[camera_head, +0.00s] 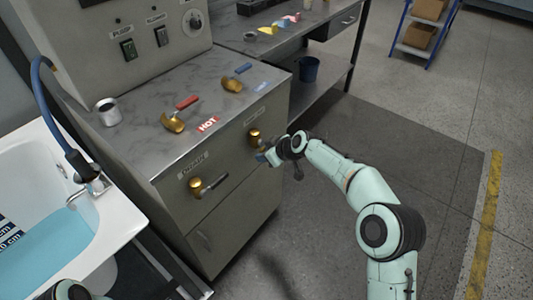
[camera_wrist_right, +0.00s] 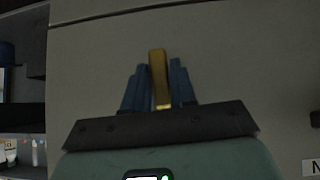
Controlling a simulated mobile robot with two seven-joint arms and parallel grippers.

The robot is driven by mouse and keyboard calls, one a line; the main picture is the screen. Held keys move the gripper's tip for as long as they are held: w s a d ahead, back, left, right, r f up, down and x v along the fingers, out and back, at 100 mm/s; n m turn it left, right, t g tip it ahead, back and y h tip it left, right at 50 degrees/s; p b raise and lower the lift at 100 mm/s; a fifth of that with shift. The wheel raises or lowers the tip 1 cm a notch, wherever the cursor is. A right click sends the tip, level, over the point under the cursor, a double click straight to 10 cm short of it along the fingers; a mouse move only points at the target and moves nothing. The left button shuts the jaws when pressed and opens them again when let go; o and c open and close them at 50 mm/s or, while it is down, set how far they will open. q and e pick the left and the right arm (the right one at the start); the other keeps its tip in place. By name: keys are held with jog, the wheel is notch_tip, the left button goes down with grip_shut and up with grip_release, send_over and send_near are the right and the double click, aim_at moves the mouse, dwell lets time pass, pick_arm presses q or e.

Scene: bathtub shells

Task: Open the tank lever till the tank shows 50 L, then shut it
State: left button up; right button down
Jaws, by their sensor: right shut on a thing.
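The grey cabinet's front has two brass lever valves. The right one (camera_head: 254,135), taken as the tank lever, has a label too small to read. My right gripper (camera_head: 264,157) is at this valve. In the right wrist view, the blue fingers of the right gripper (camera_wrist_right: 159,90) are shut on an upright brass bar (camera_wrist_right: 158,72), seen as part of the lever. The left front valve (camera_head: 195,185) has a grey handle and a label that looks like DRAIN. No tank reading in litres is legible. My left gripper is out of view; only a bit of that arm shows at bottom left.
The white bathtub (camera_head: 121,226) at left holds blue water (camera_head: 50,250). A red-handled valve (camera_head: 174,121) by a HOT label, a blue-handled valve (camera_head: 233,85) and a metal cup (camera_head: 108,111) are on the cabinet top. Floor right of the cabinet is clear.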

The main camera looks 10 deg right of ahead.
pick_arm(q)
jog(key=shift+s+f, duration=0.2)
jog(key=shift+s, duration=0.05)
pick_arm(e)
jog(key=shift+s+a+y, duration=0.15)
jog(key=shift+y, duration=0.15)
jog(key=c, duration=1)
grip_release()
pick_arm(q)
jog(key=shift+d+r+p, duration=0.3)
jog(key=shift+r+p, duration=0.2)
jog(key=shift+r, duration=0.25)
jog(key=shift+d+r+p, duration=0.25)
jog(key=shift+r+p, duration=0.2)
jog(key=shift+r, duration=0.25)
pick_arm(e)
jog(key=v, duration=1.3)
jog(key=shift+r, duration=0.25)
